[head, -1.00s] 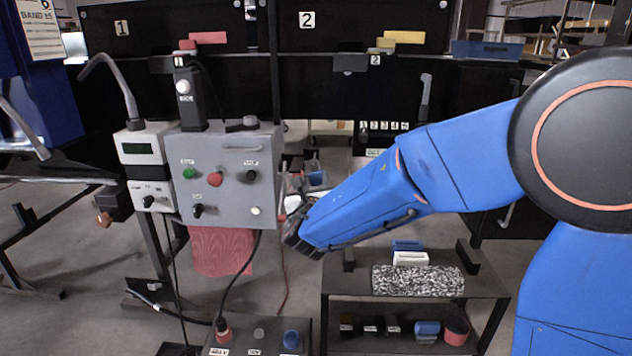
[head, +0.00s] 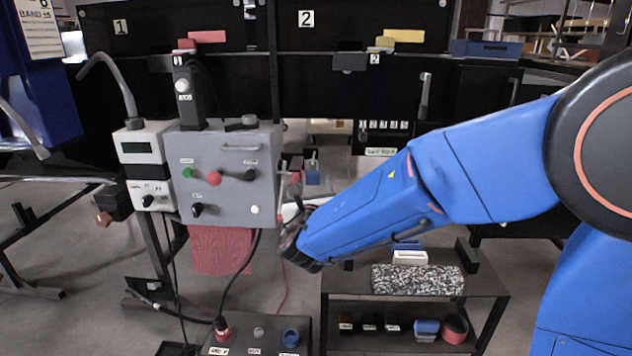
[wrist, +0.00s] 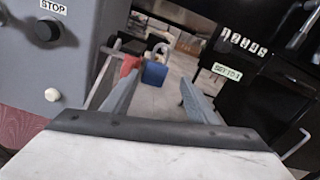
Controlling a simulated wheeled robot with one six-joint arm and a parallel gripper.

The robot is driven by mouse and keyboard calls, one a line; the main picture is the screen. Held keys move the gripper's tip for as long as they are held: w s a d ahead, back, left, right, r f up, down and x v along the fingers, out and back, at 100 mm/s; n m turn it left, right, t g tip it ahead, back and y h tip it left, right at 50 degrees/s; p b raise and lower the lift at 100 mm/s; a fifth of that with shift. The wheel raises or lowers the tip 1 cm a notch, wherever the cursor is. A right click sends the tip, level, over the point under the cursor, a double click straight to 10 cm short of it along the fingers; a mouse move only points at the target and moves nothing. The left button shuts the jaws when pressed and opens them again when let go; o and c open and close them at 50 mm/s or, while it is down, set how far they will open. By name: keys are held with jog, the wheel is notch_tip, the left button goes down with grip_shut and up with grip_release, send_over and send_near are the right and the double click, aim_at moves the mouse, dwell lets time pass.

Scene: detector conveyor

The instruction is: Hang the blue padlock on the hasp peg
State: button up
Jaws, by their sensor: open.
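The blue padlock (head: 312,178) is upright with its grey shackle on top, just right of the grey control box in the head view. In the wrist view the blue padlock (wrist: 154,73) shows beyond my fingertips, between their lines and apart from them. My gripper (wrist: 157,92) is open, with nothing between its fingers. In the head view its fingers are mostly hidden by my wrist. The peg itself is too small to make out, so I cannot tell what bears the shackle. A red padlock-like piece (wrist: 130,66) is just left of the blue padlock.
The grey control box (head: 222,205) with knobs and buttons stands close to the left of my gripper. A dark cabinet (wrist: 262,85) is at the right in the wrist view. A low cart (head: 440,313) with a speckled block is below my arm.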

jog(key=s, duration=1.3)
jog(key=s+d+f+m+g+h, duration=0.25)
jog(key=d+m, duration=0.35)
jog(key=d, duration=0.4)
jog(key=s+d+f+m+g+h, duration=0.15)
jog(key=d+m+g, duration=0.35)
jog(key=d, duration=0.5)
jog(key=s+d+f+m+g+h, duration=0.1)
jog(key=s+d+m+g+h, duration=0.15)
jog(key=d+m, duration=0.6)
jog(key=s+d+f+m+g+y, duration=0.1)
jog(key=s+d+f+m+g, duration=0.2)
jog(key=s+d+m, duration=0.55)
jog(key=s+a+m+y, duration=0.5)
jog(key=s+m+y, duration=0.1)
jog(key=s+m, duration=0.3)
jog(key=shift+s+a+f+m, duration=0.15)
jog(key=shift+s+f+m, duration=0.25)
jog(key=shift+f+m, duration=0.1)
